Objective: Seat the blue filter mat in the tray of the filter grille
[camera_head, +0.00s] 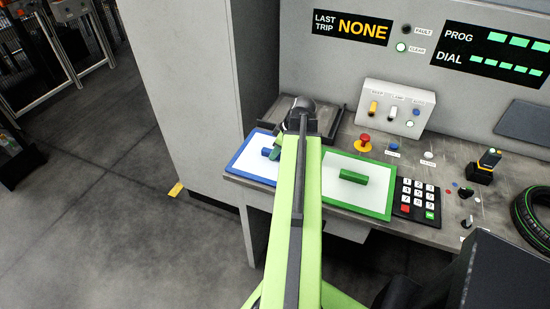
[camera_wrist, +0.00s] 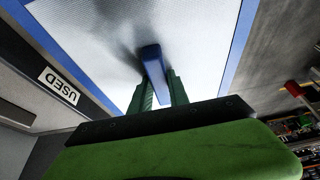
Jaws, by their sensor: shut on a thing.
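The blue filter mat (camera_head: 248,158) is a white panel with a blue frame and a raised blue handle, at the desk's left front corner. My gripper (camera_head: 276,149) is at its handle. In the wrist view, the green fingers of my gripper (camera_wrist: 160,92) are shut on the handle, one on each side, and the mat (camera_wrist: 95,40) spreads beyond them. Whether the mat touches the desk, I cannot tell. A dark shallow tray (camera_head: 337,126) lies behind, partly hidden by my arm; I cannot tell whether it is the filter grille's tray.
A green-framed mat (camera_head: 388,203) with a green handle lies right of my arm. Beyond it are a keypad (camera_head: 418,199), a red button (camera_head: 364,141), a switch box (camera_head: 396,108) and a tyre (camera_head: 532,222). A "USED" label (camera_wrist: 58,85) shows left in the wrist view.

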